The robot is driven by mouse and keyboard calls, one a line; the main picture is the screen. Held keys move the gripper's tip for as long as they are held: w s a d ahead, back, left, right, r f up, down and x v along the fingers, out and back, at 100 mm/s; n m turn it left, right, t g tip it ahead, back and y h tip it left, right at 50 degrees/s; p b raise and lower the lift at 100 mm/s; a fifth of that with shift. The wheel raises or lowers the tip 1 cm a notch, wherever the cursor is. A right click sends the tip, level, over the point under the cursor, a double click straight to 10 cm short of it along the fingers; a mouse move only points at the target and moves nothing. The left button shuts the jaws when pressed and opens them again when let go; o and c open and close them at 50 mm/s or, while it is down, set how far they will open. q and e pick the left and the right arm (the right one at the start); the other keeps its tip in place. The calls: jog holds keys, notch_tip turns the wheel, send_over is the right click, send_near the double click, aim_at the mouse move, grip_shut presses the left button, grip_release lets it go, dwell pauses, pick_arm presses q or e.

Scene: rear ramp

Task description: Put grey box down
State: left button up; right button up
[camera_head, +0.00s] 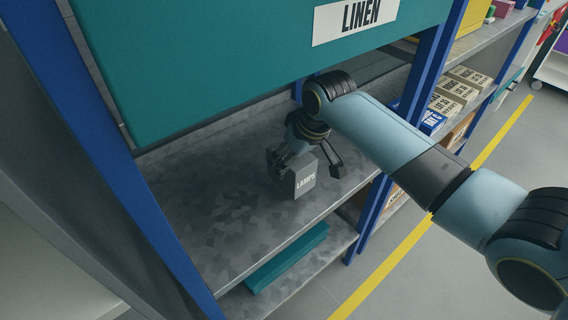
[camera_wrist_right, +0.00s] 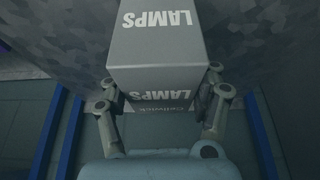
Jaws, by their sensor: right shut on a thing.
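The grey box (camera_head: 306,181), marked LAMPS, is at the right part of the grey metal shelf (camera_head: 220,215), near its front edge. My right gripper (camera_head: 305,162) reaches in from the right and is shut on the box, with a finger on either side. In the right wrist view, the box (camera_wrist_right: 168,50) sits between the fingers of the gripper (camera_wrist_right: 162,85), its lettering upside down. I cannot tell whether the box's underside touches the shelf. My left gripper is not in view.
A large teal LINEN bin (camera_head: 240,55) hangs over the shelf. Blue uprights (camera_head: 130,180) (camera_head: 410,100) bound the bay. The shelf left of the box is bare. A teal item (camera_head: 288,258) lies on the level below. Small boxes (camera_head: 455,92) fill the bay at right.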

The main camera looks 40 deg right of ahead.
jog(key=shift+w+a, duration=0.15)
jog(key=shift+w, duration=1.05)
notch_tip(320, 180, down, 3)
jog(key=shift+r, duration=0.1)
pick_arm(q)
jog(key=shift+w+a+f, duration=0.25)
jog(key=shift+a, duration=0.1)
pick_arm(e)
jog(key=shift+f, duration=0.3)
pick_arm(q)
jog(key=shift+b, duration=0.3)
pick_arm(e)
jog(key=shift+f, duration=0.15)
jog(key=o, duration=1.5)
jog(key=shift+c, duration=0.2)
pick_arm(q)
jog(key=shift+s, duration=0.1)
